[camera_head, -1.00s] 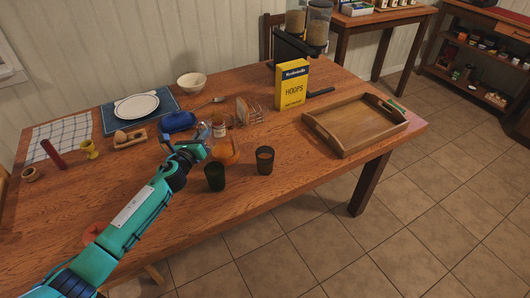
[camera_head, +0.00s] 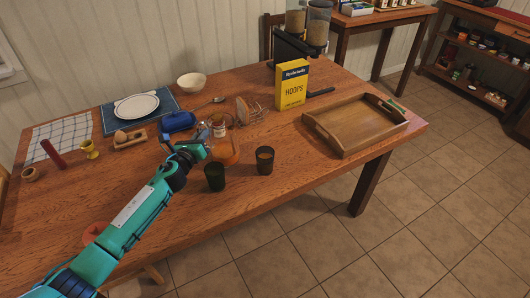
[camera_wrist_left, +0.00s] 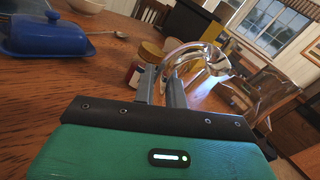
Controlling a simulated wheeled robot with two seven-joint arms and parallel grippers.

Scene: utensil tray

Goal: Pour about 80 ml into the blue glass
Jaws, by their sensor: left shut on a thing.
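My left gripper (camera_head: 198,150) is shut on the handle of a clear glass jug (camera_head: 224,146) with orange liquid low in it. The jug's curved clear handle (camera_wrist_left: 196,58) is between my fingers in the left wrist view. Two dark glasses stand upright at the table's front edge. The left glass (camera_head: 214,177) is just below the gripper and jug in the head view. The right glass (camera_head: 265,160) shows an orange-brown surface inside. Both look almost black-green, so I cannot tell which is blue. My right gripper is not in view.
A yellow cereal box (camera_head: 293,84) and toast rack (camera_head: 250,110) stand behind the jug. A wooden tray (camera_head: 345,150) lies to the right. A blue butter dish (camera_head: 178,122), jar (camera_head: 218,122), spoon (camera_head: 207,104) and white bowl (camera_head: 192,81) are behind. The front left tabletop is mostly clear.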

